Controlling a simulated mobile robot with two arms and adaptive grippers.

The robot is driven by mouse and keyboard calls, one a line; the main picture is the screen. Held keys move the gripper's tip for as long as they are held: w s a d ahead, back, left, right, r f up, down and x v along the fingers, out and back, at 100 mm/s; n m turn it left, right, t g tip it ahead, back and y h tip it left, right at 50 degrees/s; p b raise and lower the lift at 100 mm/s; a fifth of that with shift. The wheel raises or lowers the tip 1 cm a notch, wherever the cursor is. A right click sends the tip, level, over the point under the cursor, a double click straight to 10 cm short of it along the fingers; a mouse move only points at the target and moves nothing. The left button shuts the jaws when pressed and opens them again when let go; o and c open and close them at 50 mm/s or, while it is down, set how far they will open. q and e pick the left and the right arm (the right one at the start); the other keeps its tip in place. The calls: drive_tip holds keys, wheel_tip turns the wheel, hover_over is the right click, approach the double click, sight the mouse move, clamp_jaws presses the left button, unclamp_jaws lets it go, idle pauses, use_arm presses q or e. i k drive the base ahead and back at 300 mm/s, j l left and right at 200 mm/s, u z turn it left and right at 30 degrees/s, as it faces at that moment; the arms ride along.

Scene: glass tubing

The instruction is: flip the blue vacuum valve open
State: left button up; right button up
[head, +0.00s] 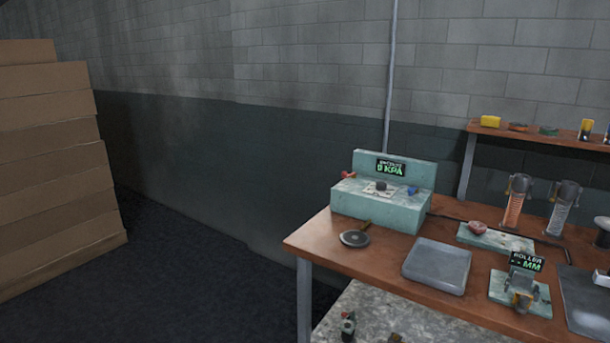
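A teal vacuum unit (378,212) stands at the back left of the wooden bench, with a raised back panel. A small display (391,168) on that panel shows green text ending in KPA. A small blue valve (412,191) sits on the unit's top at the right. It is too small to tell which way its handle is turned. A red valve (348,175) sits at the unit's left end. A dark knob (381,186) on a pale plate lies between them. Neither of my grippers is in view.
The bench (330,246) carries a round dark disc (355,238), a grey tray (436,266), a roller gauge (520,288) and two burner-like tubes. Cardboard boxes (50,160) are stacked at left. The floor between boxes and bench is clear.

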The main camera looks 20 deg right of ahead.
sight(413, 190)
drive_tip(key=i+z, duration=0.2)
drive_tip(key=z, duration=0.7)
drive_tip(key=i+j+z, duration=0.2)
drive_tip(key=i, duration=0.25)
drive_tip(key=i+j+z, duration=0.25)
drive_tip(key=i, duration=0.2)
drive_tip(key=i+j+z, duration=0.2)
drive_tip(key=i, duration=0.25)
